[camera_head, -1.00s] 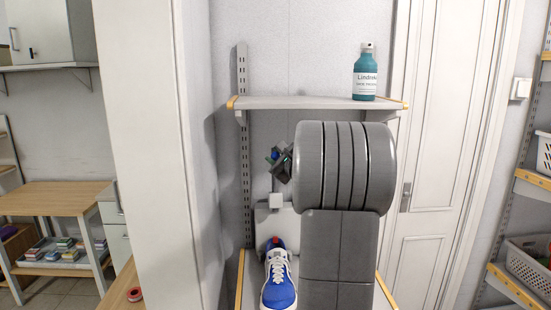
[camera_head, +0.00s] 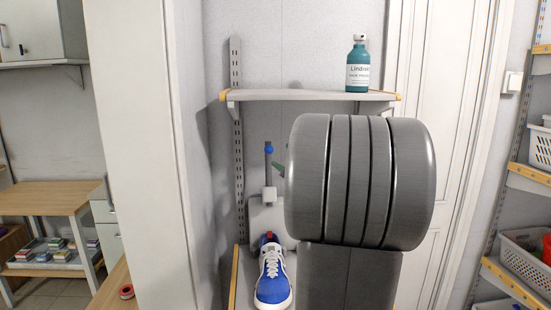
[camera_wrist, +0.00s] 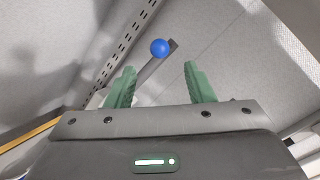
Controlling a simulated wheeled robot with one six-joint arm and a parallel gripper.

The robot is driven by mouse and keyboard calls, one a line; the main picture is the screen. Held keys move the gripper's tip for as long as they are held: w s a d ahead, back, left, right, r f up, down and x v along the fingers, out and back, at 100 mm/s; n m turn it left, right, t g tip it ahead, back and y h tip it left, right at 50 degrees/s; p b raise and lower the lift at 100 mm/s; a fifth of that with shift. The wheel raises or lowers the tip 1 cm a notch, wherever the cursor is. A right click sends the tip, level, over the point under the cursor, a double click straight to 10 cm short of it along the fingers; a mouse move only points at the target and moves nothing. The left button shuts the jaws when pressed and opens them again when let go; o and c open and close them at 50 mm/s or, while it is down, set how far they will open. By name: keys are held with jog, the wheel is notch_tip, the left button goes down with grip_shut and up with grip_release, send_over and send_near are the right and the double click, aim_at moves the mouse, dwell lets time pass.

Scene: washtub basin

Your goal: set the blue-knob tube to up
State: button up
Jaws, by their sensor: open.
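The blue knob (camera_head: 268,150) tops a grey tube (camera_head: 268,171). In the head view the tube stands about upright from a pale block on a white plate. In the wrist view the knob (camera_wrist: 159,47) shows beyond and between the fingertips, with the grey tube slanting behind it. My gripper (camera_wrist: 160,82) is open, its two green fingers apart with nothing between them. I see no contact with the tube.
A shelf (camera_head: 300,96) with a teal bottle (camera_head: 358,66) is above the tube. A blue and white shoe (camera_head: 271,272) is below it, in front of the plate. A slotted wall rail (camera_head: 237,150) runs at left. A white cabinet side (camera_head: 140,150) stands further left.

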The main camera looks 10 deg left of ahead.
aim_at(270, 153)
jog(key=v, duration=0.4)
jog(key=shift+s+d+b, duration=0.1)
jog(key=shift+b, duration=0.2)
jog(key=p+x, duration=0.3)
jog(key=x, duration=1)
jog(key=shift+a, duration=0.3)
jog(key=shift+w+f, duration=0.3)
jog(key=shift+s+f, duration=0.15)
jog(key=shift+s, duration=0.05)
